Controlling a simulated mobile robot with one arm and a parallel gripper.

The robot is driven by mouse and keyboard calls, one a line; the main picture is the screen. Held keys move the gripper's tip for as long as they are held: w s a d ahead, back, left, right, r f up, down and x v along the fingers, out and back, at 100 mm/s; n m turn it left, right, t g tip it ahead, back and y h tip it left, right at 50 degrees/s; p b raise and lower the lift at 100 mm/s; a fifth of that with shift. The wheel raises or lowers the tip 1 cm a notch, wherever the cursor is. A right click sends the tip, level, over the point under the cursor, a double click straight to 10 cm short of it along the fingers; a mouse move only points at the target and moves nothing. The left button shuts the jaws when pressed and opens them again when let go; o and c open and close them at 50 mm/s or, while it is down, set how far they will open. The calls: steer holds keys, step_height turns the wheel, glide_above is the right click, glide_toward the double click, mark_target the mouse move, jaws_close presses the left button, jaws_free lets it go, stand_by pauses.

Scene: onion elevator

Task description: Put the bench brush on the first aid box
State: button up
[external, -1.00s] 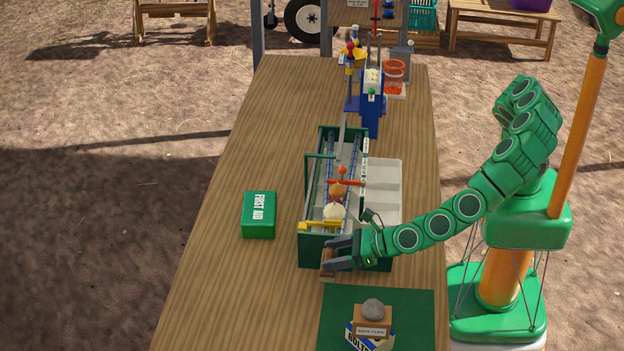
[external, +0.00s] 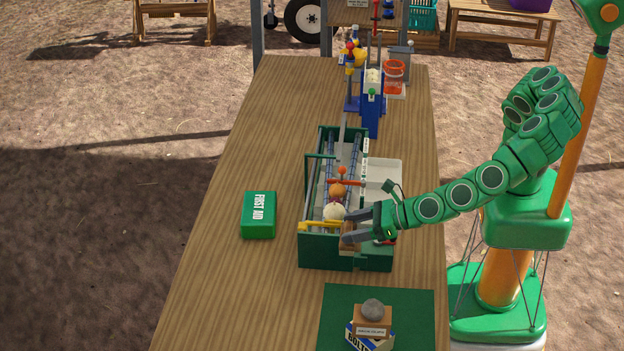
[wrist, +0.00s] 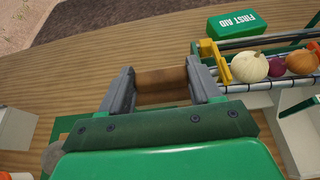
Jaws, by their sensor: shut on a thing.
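The bench brush (external: 347,235) shows as a small brown wooden block, with its bristles not clearly visible. My gripper (external: 350,228) is shut on it and holds it over the front end of the green sorting machine. In the wrist view the brush (wrist: 161,80) spans the space between the two grey fingers of my gripper (wrist: 162,88). The green first aid box (external: 258,227) lies flat on the table, left of the machine and apart from my gripper. Its top looks empty. The box also shows at the top of the wrist view (wrist: 237,22).
The green machine (external: 318,250) with rails, a yellow bar and onions stands between my arm and the box. A green mat (external: 335,305) with a stone-topped block and a bolts box lies in front. The table left of and around the first aid box is clear.

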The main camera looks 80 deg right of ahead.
step_height(320, 180, up, 7)
steer(key=shift+r, duration=0.1)
steer(key=w+d+m+g+h, duration=0.1)
steer(key=w+d+m+h, duration=0.2)
steer(key=w+d, duration=0.35)
steer(key=w+d+m+g+h, duration=0.2)
steer(key=w+d+m+h, duration=0.1)
steer(key=d, duration=0.6)
steer(key=w+d+m+g+h, duration=0.1)
steer(key=w+d+m+h, duration=0.2)
steer(key=w+d, duration=0.35)
glide_above(262, 214)
steer(key=shift+f, duration=7.45)
steer(key=shift+f+h, duration=0.3)
steer(key=shift+f, duration=1.2)
steer(key=shift+f, duration=0.15)
